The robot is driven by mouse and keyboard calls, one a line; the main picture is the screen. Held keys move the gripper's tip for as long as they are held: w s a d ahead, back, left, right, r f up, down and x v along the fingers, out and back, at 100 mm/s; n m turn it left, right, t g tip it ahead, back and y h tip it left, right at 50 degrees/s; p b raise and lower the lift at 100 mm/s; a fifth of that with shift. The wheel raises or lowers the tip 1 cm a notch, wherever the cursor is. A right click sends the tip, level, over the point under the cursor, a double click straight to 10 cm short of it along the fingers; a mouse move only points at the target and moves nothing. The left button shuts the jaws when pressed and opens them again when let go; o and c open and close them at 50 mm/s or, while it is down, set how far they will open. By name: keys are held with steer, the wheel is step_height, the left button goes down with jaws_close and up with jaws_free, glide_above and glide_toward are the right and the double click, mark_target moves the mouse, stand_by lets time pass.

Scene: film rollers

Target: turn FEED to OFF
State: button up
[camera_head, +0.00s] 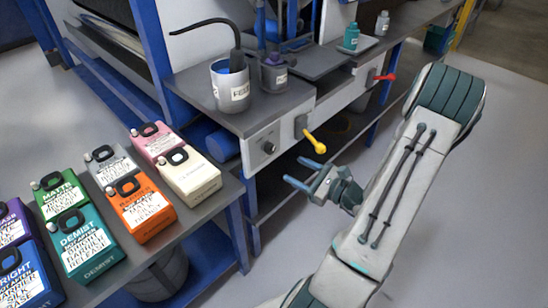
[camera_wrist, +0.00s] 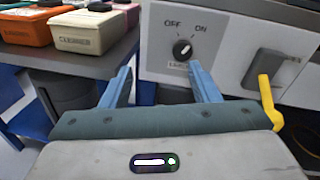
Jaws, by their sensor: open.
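A round dark knob (camera_wrist: 182,49) sits on the white front panel below the words OFF and ON. Its white mark is small and seems to lean up and right, towards ON. A label under the knob is partly hidden by a finger, and I cannot read it. The knob also shows in the head view (camera_head: 269,147), left of a yellow lever (camera_head: 315,142). My gripper (camera_head: 297,172) is open and empty, in front of and below the panel, apart from the knob. In the wrist view, its fingers (camera_wrist: 159,67) point at the panel, the right one just below the knob.
The yellow lever (camera_wrist: 268,100) juts out right of the knob. A red-handled lever (camera_head: 385,77) is further right. A white pot (camera_head: 230,88) and a dark jar (camera_head: 273,75) stand above the panel. Several coloured canisters (camera_head: 141,208) fill the left bench. Floor in front is clear.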

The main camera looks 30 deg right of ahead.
mark_target(273, 150)
steer(key=w, duration=0.4)
steer(key=w+a+f+m+t+h, duration=0.1)
steer(key=w, duration=0.3)
steer(key=w+a+m+b, duration=0.1)
steer(key=w, duration=0.3)
steer(key=shift+w+f+h, duration=0.35)
steer(key=shift+f+h, duration=0.05)
steer(key=c, duration=1)
